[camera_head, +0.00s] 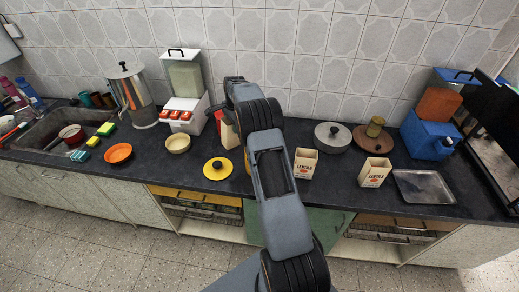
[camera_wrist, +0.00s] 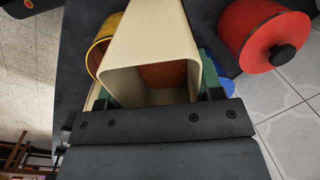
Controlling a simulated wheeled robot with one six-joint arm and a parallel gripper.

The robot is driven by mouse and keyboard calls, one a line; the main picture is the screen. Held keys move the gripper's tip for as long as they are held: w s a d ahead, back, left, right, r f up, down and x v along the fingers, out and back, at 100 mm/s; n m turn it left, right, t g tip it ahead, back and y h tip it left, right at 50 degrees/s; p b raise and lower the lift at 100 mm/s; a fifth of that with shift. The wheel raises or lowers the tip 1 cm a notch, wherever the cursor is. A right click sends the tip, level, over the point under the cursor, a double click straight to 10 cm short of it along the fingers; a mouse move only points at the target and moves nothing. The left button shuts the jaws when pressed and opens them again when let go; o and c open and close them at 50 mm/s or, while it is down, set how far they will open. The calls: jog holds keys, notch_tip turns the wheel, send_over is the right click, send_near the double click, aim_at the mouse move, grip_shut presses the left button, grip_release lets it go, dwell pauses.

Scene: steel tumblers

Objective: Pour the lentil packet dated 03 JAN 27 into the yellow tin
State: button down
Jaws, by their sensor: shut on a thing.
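My gripper (camera_wrist: 157,96) is shut on a cream, open-topped packet (camera_wrist: 150,28), with a green finger pad on each side of it. Reddish-brown lentils (camera_wrist: 163,75) show inside. The held packet (camera_head: 229,134) also shows in the head view, partly hidden by my arm; no date is readable on it. The yellow tin (camera_wrist: 101,47) is beside the packet in the wrist view, partly covered by it; in the head view only a yellow sliver (camera_head: 248,161) shows behind my arm. Two more cream lentil packets stand on the counter, one near my arm (camera_head: 305,164), one further right (camera_head: 374,173).
A yellow lid (camera_head: 217,168) with a black knob lies left of my arm. A red lidded container (camera_wrist: 262,36) is right of the packet in the wrist view. A steel tray (camera_head: 424,186), a grey pot (camera_head: 332,137) and bowls (camera_head: 177,143) occupy the counter.

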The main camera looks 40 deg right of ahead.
jog(key=shift+s+d+f+t+y, duration=0.25)
jog(key=shift+s+d+t+y, duration=0.15)
jog(key=shift+t, duration=0.2)
jog(key=shift+s+d+f+t+y, duration=0.15)
jog(key=shift+s+f+t+y, duration=0.1)
jog(key=shift+s+t, duration=0.3)
jog(key=shift+s+d+f+t+y, duration=0.3)
jog(key=shift+s+t+y, duration=0.1)
jog(key=shift+t, duration=0.25)
jog(key=s+t, duration=0.1)
jog(key=s+d+f+t+y+b, duration=0.1)
jog(key=shift+t+y, duration=0.25)
jog(key=shift+t, duration=0.05)
jog(key=shift+s+d+f+t+y+b, duration=0.1)
jog(key=shift+f+t+y+b, duration=0.25)
jog(key=shift+b, duration=1)
jog(key=shift+t+y+b, duration=0.2)
jog(key=shift+t+b, duration=0.4)
jog(key=shift+b, duration=0.7)
jog(key=shift+s+d+f+t+y+b, duration=0.1)
jog(key=shift+f+t+y+b, duration=0.25)
jog(key=shift+b, duration=1)
jog(key=shift+s+d+f+t+y+b, duration=0.1)
jog(key=shift+f+t+y+b, duration=0.15)
jog(key=shift+t+b, duration=0.7)
jog(key=shift+s+f+t+y+b, duration=0.1)
jog(key=shift+t+y+b, duration=0.2)
jog(key=shift+b, duration=1.2)
